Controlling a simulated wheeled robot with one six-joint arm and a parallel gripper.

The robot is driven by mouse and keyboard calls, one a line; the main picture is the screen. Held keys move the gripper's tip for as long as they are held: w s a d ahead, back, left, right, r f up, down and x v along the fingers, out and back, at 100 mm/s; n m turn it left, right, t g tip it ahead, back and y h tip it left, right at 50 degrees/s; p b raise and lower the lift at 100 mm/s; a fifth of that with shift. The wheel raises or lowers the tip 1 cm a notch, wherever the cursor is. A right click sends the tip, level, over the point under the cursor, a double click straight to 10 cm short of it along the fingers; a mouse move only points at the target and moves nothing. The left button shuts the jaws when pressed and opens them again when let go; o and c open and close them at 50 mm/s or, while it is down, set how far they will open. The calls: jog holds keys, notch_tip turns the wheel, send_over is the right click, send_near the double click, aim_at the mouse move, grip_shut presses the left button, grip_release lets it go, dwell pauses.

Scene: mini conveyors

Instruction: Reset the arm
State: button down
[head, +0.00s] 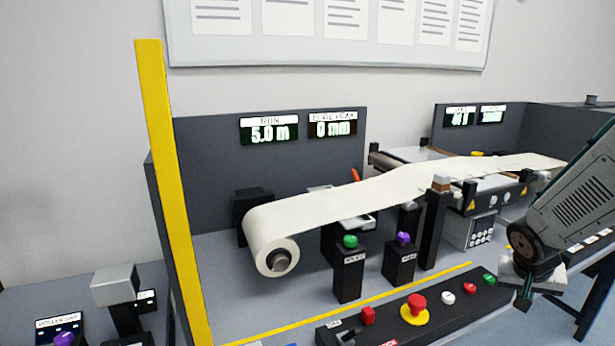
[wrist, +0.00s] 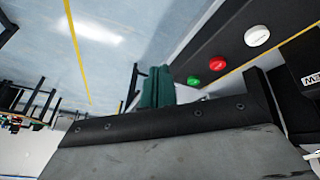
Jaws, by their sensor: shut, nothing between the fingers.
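My gripper (head: 525,293) hangs at the lower right of the head view, at the end of my grey-green arm, near the right end of the black button panel (head: 440,312). In the wrist view, the green fingers of my gripper (wrist: 158,88) are together with nothing between them. Green (wrist: 193,80), red (wrist: 216,66) and white (wrist: 257,36) buttons show to the right of the fingers, on the dark panel. The fingers look apart from the panel.
A white web roll (head: 270,240) feeds a strip rightward over the conveyor. Green (head: 350,241) and purple (head: 403,238) knobs stand on black posts before it. A yellow post (head: 170,190) rises at left. A yellow line (head: 370,300) runs behind the panel.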

jog(key=s+a+r+n+y, duration=0.2)
jog(key=s+a+r+n, duration=0.1)
jog(key=s+a+r, duration=0.4)
jog(key=s+a+r+n+g+y, duration=0.1)
jog(key=s+a+r, duration=0.6)
jog(key=s+a, duration=0.7)
jog(key=shift+n+y, duration=0.5)
jog(key=shift+n, duration=0.7)
jog(key=shift+s, duration=0.1)
